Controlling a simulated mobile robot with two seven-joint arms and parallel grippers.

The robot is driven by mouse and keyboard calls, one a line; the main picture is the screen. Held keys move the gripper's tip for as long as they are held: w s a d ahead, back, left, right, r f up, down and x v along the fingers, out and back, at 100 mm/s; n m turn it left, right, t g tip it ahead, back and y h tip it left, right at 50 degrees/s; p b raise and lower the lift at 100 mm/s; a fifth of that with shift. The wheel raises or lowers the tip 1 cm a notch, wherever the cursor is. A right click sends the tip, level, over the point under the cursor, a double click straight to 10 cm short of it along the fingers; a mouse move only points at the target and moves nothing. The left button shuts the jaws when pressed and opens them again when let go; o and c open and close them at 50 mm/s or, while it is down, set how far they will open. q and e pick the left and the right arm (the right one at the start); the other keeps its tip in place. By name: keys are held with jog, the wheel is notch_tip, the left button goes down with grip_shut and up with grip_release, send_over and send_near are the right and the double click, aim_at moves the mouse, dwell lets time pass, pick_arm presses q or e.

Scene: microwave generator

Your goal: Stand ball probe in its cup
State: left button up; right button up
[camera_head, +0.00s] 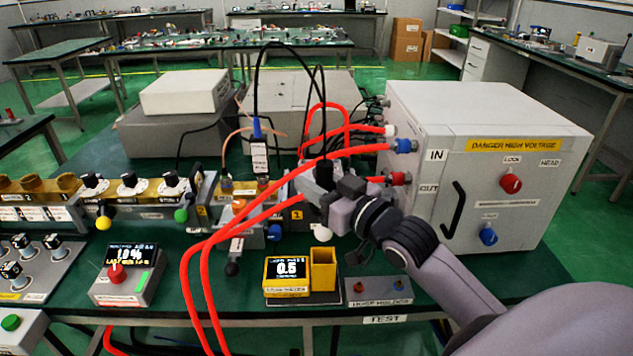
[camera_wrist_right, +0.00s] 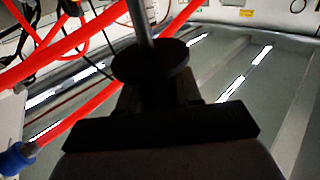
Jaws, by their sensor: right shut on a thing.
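The ball probe shows its white ball (camera_head: 322,233) below my right gripper (camera_head: 325,195), apart from the yellow cup (camera_head: 323,266) and seemingly just above and behind its rim. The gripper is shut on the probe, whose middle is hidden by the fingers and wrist. A black handle end and cable rise above the grip. In the right wrist view the probe's dark round disc (camera_wrist_right: 152,62) and grey rod stick out from the jaws. The cup is a square open holder on the right side of the yellow meter (camera_head: 287,270), which reads 0.5. My left gripper is out of view.
Thick red hoses (camera_head: 200,262) loop left of my arm and down past the bench front. A grey hose holder (camera_head: 378,291) lies right of the cup. The big high-voltage cabinet (camera_head: 490,170) stands at the right. A small display box (camera_head: 130,273) sits at left.

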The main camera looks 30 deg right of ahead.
aim_at(317, 232)
jog(key=shift+f+b, duration=1.65)
jog(key=shift+f, duration=0.15)
jog(key=shift+f+b, duration=2.15)
jog(key=shift+f, duration=1.7)
jog(key=o, duration=1.2)
jog(key=shift+s, duration=0.1)
